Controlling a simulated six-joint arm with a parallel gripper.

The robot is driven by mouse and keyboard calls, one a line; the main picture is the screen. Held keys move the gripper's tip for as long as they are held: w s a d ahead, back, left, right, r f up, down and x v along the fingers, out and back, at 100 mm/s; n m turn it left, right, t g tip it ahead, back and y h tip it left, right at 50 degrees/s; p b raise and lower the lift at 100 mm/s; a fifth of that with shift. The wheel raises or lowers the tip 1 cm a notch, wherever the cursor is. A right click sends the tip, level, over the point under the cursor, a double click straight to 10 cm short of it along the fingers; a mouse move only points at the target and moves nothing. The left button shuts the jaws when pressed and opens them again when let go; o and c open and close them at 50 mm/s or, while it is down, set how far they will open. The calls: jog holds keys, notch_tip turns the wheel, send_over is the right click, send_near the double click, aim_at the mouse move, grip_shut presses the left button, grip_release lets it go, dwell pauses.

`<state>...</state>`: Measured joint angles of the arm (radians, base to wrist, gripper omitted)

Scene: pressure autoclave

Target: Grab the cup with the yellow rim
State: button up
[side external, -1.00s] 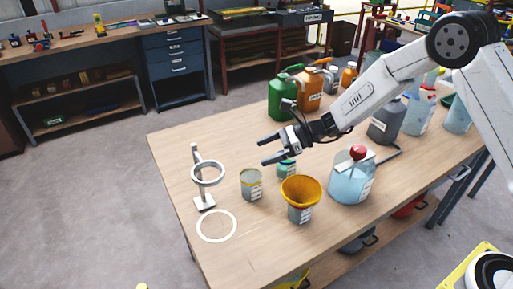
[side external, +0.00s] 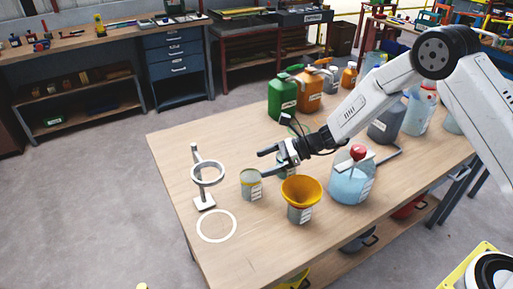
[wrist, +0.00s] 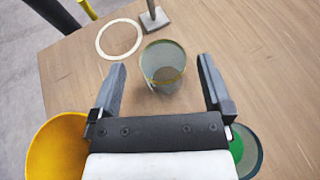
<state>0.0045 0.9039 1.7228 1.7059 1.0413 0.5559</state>
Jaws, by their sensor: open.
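The cup with the yellow rim (side external: 251,185) is a small grey cup standing upright on the wooden table. In the wrist view the cup (wrist: 163,68) sits ahead of my gripper (wrist: 162,75), in the gap between the fingertips and slightly beyond them. My gripper (side external: 262,163) is open and empty, with its fingers pointing toward the cup. In the side view one finger passes in front of or close beside the cup's right side; I cannot tell whether it touches.
A yellow funnel (side external: 301,190) sits on a grey cup just right of the target. A green cup (wrist: 246,151) stands by my gripper's other side. A ring stand (side external: 206,180) and a white circle (side external: 216,226) lie left.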

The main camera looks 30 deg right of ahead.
aim_at(257, 174)
notch_tip(257, 174, down, 3)
jog(key=shift+f, duration=0.2)
jog(key=shift+x, duration=1.05)
jog(key=shift+w+a+f, duration=0.1)
jog(key=shift+a, duration=0.3)
jog(key=c, duration=1)
